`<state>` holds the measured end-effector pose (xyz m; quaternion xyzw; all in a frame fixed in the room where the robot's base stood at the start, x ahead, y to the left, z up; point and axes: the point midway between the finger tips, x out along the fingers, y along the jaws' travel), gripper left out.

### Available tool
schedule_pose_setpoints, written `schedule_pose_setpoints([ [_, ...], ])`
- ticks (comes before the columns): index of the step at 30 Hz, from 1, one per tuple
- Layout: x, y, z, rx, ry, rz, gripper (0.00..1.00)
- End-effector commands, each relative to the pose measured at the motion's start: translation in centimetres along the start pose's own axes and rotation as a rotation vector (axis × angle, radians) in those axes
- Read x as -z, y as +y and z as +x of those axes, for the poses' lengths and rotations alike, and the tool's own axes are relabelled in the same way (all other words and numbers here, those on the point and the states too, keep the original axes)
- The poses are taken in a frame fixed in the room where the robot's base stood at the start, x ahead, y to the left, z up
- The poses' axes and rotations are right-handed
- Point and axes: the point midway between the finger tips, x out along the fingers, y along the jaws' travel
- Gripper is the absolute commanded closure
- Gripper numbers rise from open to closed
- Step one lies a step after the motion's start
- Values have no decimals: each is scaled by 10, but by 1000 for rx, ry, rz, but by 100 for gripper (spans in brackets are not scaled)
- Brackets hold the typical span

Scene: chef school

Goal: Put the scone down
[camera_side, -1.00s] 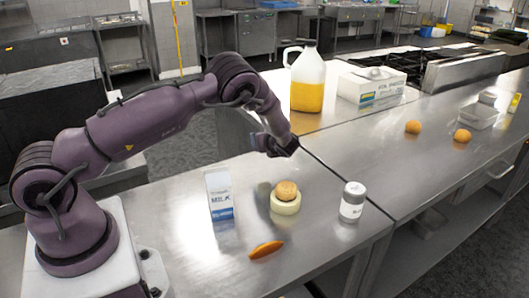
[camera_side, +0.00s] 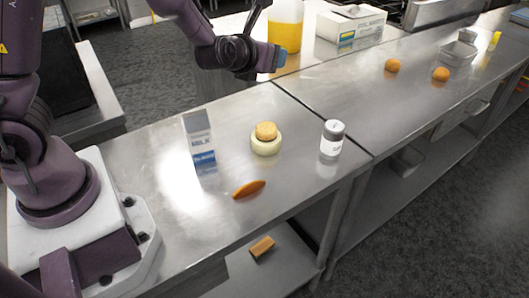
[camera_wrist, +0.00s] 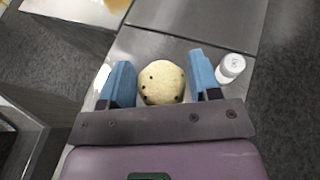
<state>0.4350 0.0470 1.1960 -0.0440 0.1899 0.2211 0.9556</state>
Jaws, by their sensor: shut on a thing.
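The scone (camera_wrist: 162,83) is a pale round piece with dark specks. In the wrist view it sits between the two blue fingers of my gripper (camera_wrist: 160,78), which are shut on it. In the side view my gripper (camera_side: 271,58) is above the back edge of the near steel counter (camera_side: 310,185). The scone cannot be made out there. A golden bun-like piece (camera_side: 266,130) rests on a cream round base (camera_side: 266,147) on the counter, below and in front of my gripper. The scone may hide these in the wrist view.
Behind are a yellow-filled jug (camera_side: 286,25) and a white box (camera_side: 350,28). Two orange-brown balls (camera_side: 392,66) lie far right.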

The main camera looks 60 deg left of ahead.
Motion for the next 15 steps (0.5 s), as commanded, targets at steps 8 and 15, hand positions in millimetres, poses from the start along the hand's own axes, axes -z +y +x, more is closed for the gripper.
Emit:
schedule_pose_setpoints([
  [8,-33,-27,-54,132,-5,50,67],
  [15,-50,-33,-65,144,-3,58,67],
])
